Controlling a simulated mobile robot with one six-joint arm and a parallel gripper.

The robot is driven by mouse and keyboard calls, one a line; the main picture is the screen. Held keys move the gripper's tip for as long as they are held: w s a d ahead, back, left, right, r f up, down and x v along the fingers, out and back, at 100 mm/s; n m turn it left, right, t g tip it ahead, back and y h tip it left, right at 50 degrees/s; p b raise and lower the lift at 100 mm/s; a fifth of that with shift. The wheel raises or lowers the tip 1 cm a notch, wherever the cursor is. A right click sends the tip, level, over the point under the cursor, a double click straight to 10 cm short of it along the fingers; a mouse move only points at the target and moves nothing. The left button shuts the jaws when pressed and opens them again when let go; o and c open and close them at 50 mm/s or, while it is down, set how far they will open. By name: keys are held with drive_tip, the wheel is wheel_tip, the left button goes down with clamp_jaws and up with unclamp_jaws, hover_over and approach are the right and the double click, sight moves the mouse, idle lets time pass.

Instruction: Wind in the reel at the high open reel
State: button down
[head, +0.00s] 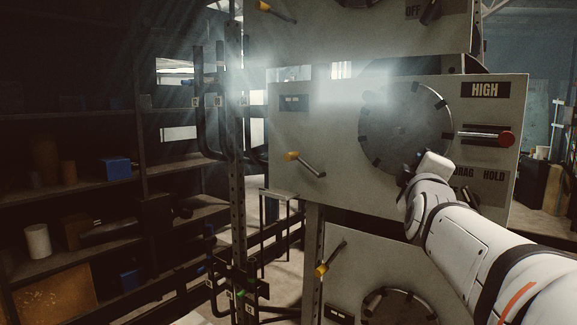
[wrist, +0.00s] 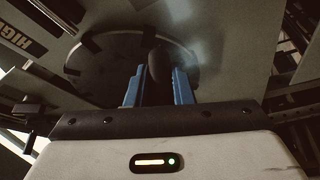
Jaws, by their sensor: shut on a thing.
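The high reel (head: 408,118) is a round dark disc with notches around its rim, set in the pale panel (head: 335,130) marked HIGH. In the wrist view the reel's disc (wrist: 105,75) fills the space beyond my fingers. My gripper (head: 404,178) is at the lower edge of the disc, and its fingertips are mostly hidden in the head view. In the wrist view my gripper's blue fingers (wrist: 158,80) stand on both sides of a dark rounded knob (wrist: 156,62) at the disc, and they are shut on it.
A lever with a red knob (head: 506,139) sticks out right of the reel. A lever with a yellow tip (head: 293,156) is at the left. A DRAG HOLD label (head: 485,174) is partly behind my arm. Similar panels lie above and below. Shelves (head: 70,180) stand left.

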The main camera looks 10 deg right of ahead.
drive_tip(key=shift+s+r, duration=0.15)
drive_tip(key=shift+r, duration=0.45)
drive_tip(key=c, duration=1.5)
unclamp_jaws()
drive_tip(key=shift+d, duration=0.1)
drive_tip(key=shift+o, duration=1)
drive_tip(key=shift+f, duration=0.2)
drive_tip(key=shift+f, duration=0.1)
drive_tip(key=shift+s+a+f+b, duration=0.15)
drive_tip(key=shift+s+a+b, duration=0.1)
drive_tip(key=shift+s+b, duration=0.1)
drive_tip(key=r+v, duration=0.1)
drive_tip(key=v, duration=0.5)
drive_tip(key=shift+s+a+f+b, duration=0.2)
drive_tip(key=shift+s+f+b, duration=0.2)
